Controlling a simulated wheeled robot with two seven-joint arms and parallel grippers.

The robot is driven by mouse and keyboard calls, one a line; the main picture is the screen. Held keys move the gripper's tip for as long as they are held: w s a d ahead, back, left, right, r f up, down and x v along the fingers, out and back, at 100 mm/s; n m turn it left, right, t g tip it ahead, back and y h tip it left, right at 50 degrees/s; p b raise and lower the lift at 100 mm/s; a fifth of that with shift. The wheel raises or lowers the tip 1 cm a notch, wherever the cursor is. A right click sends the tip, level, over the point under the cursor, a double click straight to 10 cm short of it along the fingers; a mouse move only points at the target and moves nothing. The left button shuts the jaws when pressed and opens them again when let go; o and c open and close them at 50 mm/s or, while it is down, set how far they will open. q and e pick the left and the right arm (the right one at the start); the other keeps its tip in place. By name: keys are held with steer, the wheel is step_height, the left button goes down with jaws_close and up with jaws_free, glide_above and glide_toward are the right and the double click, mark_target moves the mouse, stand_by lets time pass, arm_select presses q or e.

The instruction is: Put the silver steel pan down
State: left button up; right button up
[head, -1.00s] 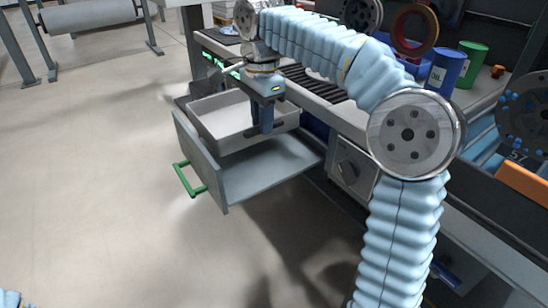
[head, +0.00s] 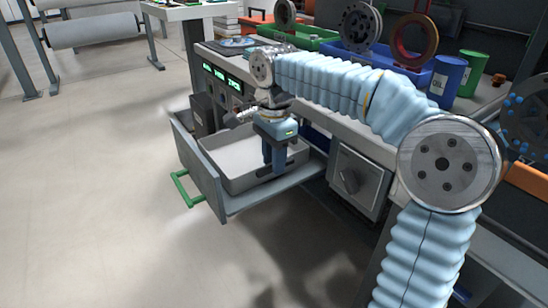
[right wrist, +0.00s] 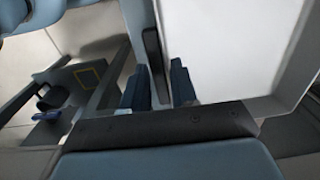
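The silver steel pan (head: 235,152) is a shallow, light grey rectangular tray. In the head view it is low inside the pulled-out drawer (head: 208,190) and looks about level. I cannot tell whether its bottom fully touches the drawer floor. My right gripper (head: 277,165) points down at the pan's near right side, with fingers on both sides of its wall. In the right wrist view, the fingers (right wrist: 160,90) close around the pan's dark grip strip (right wrist: 152,50), with the pan's pale inside (right wrist: 225,45) to the right. My left gripper is out of view.
The drawer's green handle (head: 186,188) sticks out over open floor at the left. A workbench stands behind, with a green bin (head: 300,36), a blue oil can (head: 446,78) and reels. A dark box (head: 203,115) stands by the drawer's back left.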

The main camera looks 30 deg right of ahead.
steer(key=shift+o, duration=1.3)
step_height(320, 180, up, 12)
steer(key=p, duration=0.3)
steer(key=shift+p, duration=0.4)
steer(key=shift+r, duration=0.1)
